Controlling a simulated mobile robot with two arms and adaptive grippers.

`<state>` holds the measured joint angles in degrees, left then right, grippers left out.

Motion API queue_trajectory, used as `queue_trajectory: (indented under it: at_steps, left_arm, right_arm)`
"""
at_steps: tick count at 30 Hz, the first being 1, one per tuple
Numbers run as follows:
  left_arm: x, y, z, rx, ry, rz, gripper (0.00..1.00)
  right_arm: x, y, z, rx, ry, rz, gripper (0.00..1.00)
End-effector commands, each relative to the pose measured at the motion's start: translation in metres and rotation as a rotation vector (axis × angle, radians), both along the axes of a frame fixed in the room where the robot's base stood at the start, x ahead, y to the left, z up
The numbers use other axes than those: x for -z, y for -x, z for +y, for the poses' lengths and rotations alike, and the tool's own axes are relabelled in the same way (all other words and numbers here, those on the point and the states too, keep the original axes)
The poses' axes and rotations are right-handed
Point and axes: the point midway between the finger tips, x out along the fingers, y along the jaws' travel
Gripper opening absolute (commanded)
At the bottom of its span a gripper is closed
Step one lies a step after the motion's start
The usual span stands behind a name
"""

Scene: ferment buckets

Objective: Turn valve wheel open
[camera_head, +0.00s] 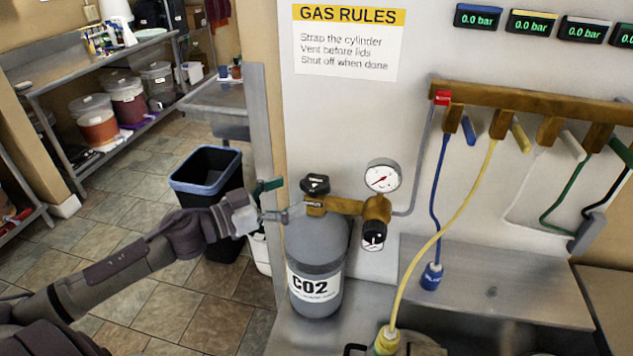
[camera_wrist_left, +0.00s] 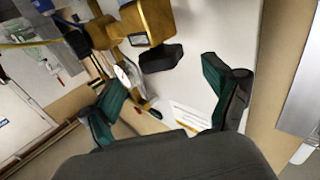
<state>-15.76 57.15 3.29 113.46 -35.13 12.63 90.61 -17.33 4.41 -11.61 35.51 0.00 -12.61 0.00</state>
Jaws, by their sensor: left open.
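The black valve wheel (camera_head: 316,183) sits on top of the brass valve of the grey CO2 cylinder (camera_head: 318,246), which stands upright on the metal counter. In the left wrist view the dark wheel (camera_wrist_left: 160,58) is beyond the fingertips, between the fingers' directions, on the brass valve body (camera_wrist_left: 147,20). My left gripper (camera_head: 278,200) is just left of the wheel, near its height. In the left wrist view its green-padded fingers (camera_wrist_left: 164,76) are spread with nothing between them; it appears apart from the wheel. My right gripper is not in view.
A brass regulator (camera_head: 376,208) with a white-faced gauge (camera_head: 382,176) is right of the wheel. A wall edge (camera_head: 268,120) and dark bin (camera_head: 205,175) are left.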

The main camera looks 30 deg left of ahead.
Motion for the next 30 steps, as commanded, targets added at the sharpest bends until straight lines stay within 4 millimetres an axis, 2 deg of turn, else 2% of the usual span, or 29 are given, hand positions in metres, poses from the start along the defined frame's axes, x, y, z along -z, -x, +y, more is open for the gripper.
queue_trajectory:
  at_steps: [6,15,28,29,30]
  left_arm:
    - [-0.004,-0.026,-0.014,-0.001,0.0,-0.004,0.89]
    - [-0.003,-0.054,-0.031,0.0,0.002,-0.003,0.89]
    - [0.0,-0.06,-0.036,0.0,-0.002,-0.001,0.89]
    - [0.0,-0.06,-0.036,0.0,-0.002,-0.001,0.87]
    - [0.0,-0.06,-0.036,0.0,-0.002,-0.001,0.8]
  right_arm:
    - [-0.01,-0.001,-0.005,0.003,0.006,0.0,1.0]
    - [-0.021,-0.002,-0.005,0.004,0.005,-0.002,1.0]
    - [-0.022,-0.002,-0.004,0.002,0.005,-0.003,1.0]
    - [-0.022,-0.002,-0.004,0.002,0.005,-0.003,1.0]
    - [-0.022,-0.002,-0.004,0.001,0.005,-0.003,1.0]
